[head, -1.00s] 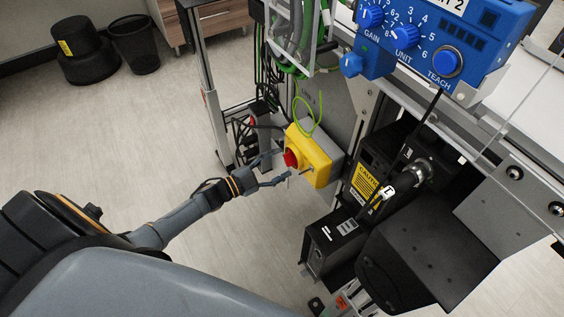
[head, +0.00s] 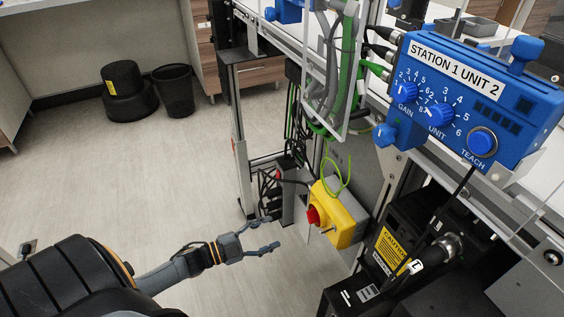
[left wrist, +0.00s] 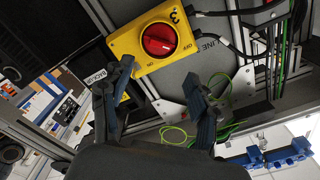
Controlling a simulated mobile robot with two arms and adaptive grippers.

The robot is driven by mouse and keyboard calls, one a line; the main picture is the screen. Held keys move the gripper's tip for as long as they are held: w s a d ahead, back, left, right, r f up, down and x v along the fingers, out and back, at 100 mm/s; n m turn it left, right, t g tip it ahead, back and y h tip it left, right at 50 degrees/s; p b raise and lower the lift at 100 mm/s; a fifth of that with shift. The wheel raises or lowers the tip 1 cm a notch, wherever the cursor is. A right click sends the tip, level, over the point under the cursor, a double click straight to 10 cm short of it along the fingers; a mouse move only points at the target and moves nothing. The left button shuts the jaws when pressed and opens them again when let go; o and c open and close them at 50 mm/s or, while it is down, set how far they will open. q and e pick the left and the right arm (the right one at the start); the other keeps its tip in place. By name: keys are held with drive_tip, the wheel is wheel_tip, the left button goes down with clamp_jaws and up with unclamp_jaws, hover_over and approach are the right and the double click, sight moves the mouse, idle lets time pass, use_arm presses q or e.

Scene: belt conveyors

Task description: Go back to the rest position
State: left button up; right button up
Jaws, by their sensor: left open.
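My left gripper (head: 268,234) is open and empty in the head view, to the left of a yellow switch box (head: 338,214) and apart from it. The box has a red rotary knob (head: 313,215) on its front. In the left wrist view, the two dark fingers of my left gripper (left wrist: 160,92) stand apart with nothing between them. The yellow box (left wrist: 128,44) with its red knob (left wrist: 159,40) shows beyond the fingertips, marked with a 3. My right gripper is in neither view.
A blue control unit (head: 475,85) labelled "STATION 1 UNIT 2" is at the upper right. A black housing (head: 415,220) with a caution label stands below it. Green and black cables hang by the frame. A black bin (head: 173,90) and step stool (head: 128,100) stand behind. The floor (head: 120,180) at left is clear.

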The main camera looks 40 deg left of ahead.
use_arm(q)
drive_tip(key=s+d+f+n+g+y, duration=0.4)
drive_tip(key=s+f+n+y, duration=0.1)
drive_tip(key=f+n, duration=0.15)
drive_tip(key=s+d+f+n+g+y, duration=0.4)
drive_tip(key=s+f+n+g, duration=0.1)
drive_tip(key=f, duration=0.3)
drive_tip(key=s+d+n+g, duration=0.1)
drive_tip(key=s+d+g, duration=0.35)
drive_tip(key=s, duration=0.35)
drive_tip(key=s+a+f+p, duration=0.1)
drive_tip(key=s+f+p, duration=0.2)
drive_tip(key=s+p, duration=0.5)
drive_tip(key=s+a+f+g+p, duration=0.1)
drive_tip(key=s+f+p, duration=0.1)
drive_tip(key=s+p, duration=0.7)
drive_tip(key=shift+s+a+f+p, duration=0.3)
drive_tip(key=shift+s+a+f, duration=0.1)
drive_tip(key=shift+s, duration=0.4)
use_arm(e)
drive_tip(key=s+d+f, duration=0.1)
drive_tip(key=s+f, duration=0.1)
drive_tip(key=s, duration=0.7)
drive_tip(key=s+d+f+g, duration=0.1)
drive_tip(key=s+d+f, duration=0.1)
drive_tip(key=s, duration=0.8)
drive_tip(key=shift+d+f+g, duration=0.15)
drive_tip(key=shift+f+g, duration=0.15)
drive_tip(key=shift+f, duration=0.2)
